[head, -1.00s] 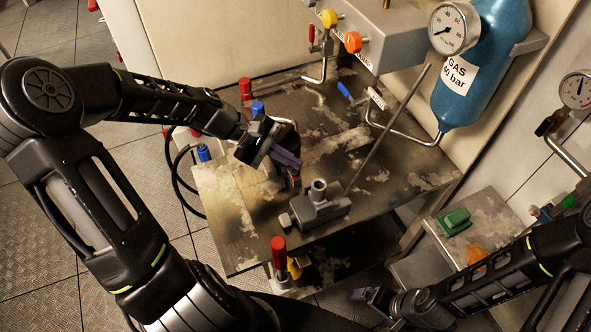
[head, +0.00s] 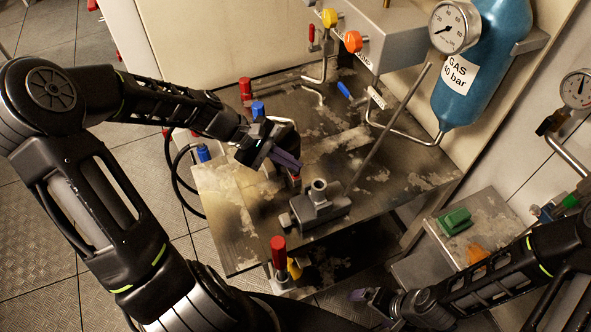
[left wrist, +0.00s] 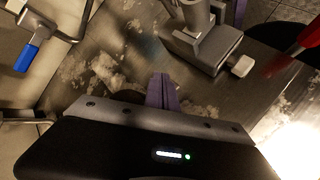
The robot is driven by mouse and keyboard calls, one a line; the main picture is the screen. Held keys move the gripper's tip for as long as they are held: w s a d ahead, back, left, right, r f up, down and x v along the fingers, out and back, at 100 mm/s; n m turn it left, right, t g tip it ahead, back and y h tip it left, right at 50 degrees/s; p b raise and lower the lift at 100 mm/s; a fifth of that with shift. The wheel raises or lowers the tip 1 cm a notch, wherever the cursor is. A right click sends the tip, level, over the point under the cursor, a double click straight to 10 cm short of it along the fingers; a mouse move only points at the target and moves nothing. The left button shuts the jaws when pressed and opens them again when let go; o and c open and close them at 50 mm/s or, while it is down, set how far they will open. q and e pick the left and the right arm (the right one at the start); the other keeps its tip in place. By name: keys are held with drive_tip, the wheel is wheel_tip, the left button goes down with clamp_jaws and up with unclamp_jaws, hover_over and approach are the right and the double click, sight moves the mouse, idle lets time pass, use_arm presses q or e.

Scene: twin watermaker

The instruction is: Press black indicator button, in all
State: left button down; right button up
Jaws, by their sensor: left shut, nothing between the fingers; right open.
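My left gripper (head: 294,165) is shut and empty, its purple fingers over the metal bench top (head: 240,235), just behind a grey block fitting (head: 318,208) with an upright round stub. In the left wrist view the shut fingers (left wrist: 163,92) point towards the bench, beside the grey block (left wrist: 203,48) with its pale knob (left wrist: 242,66). I cannot make out a black indicator button for certain; the gripper hides part of the bench. My right gripper (head: 368,296) is open, low at the bottom, away from the bench top.
Red (head: 278,250) and blue (head: 258,108) handles stand at the bench edges. A thin rod (head: 385,135) slants up behind the block. A blue gas cylinder (head: 490,65) with a gauge (head: 454,28) stands at the back right. A green object (head: 454,221) lies on a lower box.

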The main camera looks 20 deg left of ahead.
use_arm(q)
drive_tip(key=shift+f, duration=0.45)
idle(0.5)
drive_tip(key=shift+r, duration=0.1)
drive_tip(key=shift+r+p, duration=0.6)
drive_tip(key=shift+r, duration=0.15)
drive_tip(key=shift+r, duration=0.1)
wheel_tip(320, 180, up, 5)
drive_tip(key=p, duration=0.4)
idle(1.0)
